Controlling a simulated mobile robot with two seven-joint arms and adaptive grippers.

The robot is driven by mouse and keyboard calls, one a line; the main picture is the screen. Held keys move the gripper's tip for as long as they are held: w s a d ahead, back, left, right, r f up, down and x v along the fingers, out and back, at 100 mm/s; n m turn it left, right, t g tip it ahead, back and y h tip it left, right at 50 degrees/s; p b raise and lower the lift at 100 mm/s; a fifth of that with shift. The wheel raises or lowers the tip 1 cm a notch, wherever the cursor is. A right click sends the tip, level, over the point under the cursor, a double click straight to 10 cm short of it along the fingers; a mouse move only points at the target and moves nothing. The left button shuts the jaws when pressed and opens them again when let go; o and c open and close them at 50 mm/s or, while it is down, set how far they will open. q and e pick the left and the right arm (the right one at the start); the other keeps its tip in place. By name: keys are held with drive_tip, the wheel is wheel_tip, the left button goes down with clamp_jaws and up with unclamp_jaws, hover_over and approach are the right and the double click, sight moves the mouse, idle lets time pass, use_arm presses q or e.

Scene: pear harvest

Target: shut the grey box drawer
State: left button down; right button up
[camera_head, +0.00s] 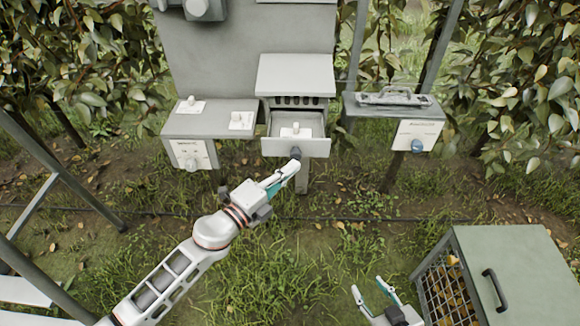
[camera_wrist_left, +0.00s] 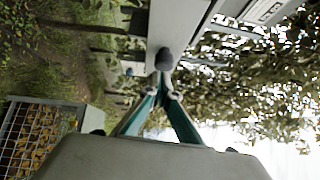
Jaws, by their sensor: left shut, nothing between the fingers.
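The grey box drawer (camera_head: 318,147) sticks out, open, from the grey box (camera_head: 296,75) on the panel. A white piece with a small knob (camera_head: 295,131) lies inside it. A dark round knob (camera_head: 295,153) is on the drawer's front; it also shows in the left wrist view (camera_wrist_left: 164,59). My left gripper (camera_head: 294,164) is shut and empty, its tips right at the knob; I cannot tell whether they touch it. In the left wrist view its fingertips (camera_wrist_left: 160,84) meet just below the knob. My right gripper (camera_head: 370,291) is open and empty at the bottom, well away from the drawer.
A grey shelf (camera_head: 215,124) with white switch plates stands left of the drawer. A grey box with a blue knob (camera_head: 417,146) stands right. A crate with a mesh side and a handled lid (camera_head: 520,265) is at lower right. Grass lies open between.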

sight(290, 135)
use_arm(q)
drive_tip(key=shift+w, duration=0.35)
drive_tip(key=shift+w, duration=0.1)
drive_tip(key=w+b, duration=0.4)
drive_tip(key=w, duration=0.8)
drive_tip(key=shift+w+f, duration=0.1)
drive_tip(key=shift+w, duration=0.55)
drive_tip(key=shift+a+r, duration=0.1)
drive_tip(key=shift+r, duration=0.25)
